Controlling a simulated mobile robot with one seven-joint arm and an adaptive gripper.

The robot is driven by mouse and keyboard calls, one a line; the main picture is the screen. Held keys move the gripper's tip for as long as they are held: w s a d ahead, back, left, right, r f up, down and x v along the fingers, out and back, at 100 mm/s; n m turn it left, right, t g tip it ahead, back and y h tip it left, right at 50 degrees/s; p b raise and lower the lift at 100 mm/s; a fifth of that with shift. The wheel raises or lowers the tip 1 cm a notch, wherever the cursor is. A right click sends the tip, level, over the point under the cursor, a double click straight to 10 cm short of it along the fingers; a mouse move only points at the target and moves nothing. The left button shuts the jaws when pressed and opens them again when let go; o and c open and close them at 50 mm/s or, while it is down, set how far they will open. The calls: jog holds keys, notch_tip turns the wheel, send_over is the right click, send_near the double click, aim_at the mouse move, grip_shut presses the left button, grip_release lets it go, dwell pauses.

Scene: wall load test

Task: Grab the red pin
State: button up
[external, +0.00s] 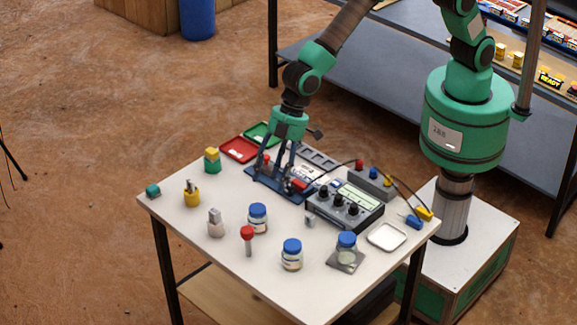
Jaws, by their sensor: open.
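My gripper (274,179) points down over a dark blue rack (300,197) on the white table, with its fingers spread and nothing clearly between them. A small red piece (299,184) shows beside its right finger, at the end of a dark cable. Another small red piece (266,159) shows just behind the fingers. A red-topped pin-like object with a grey stem (247,236) stands upright at the front of the table, apart from the gripper. I cannot tell which of these is the red pin. The fingers partly hide the rack.
A dark control box with knobs (345,207) stands right of the gripper, with a grey box with coloured knobs (371,181) behind it. Red (239,150) and green trays lie behind. Jars with blue lids (291,254) stand in front.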

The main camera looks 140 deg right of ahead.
send_near(247, 237)
jog(key=s+d+r, duration=0.1)
jog(key=s, duration=0.2)
jog(key=shift+w+d+r, duration=0.2)
jog(key=shift+d+r, duration=0.05)
jog(key=shift+x, duration=4.3)
jog(key=shift+f, duration=0.1)
jog(key=shift+b+x, duration=0.55)
jog(key=shift+x, duration=1.9)
jog(key=shift+a, duration=0.1)
grip_shut()
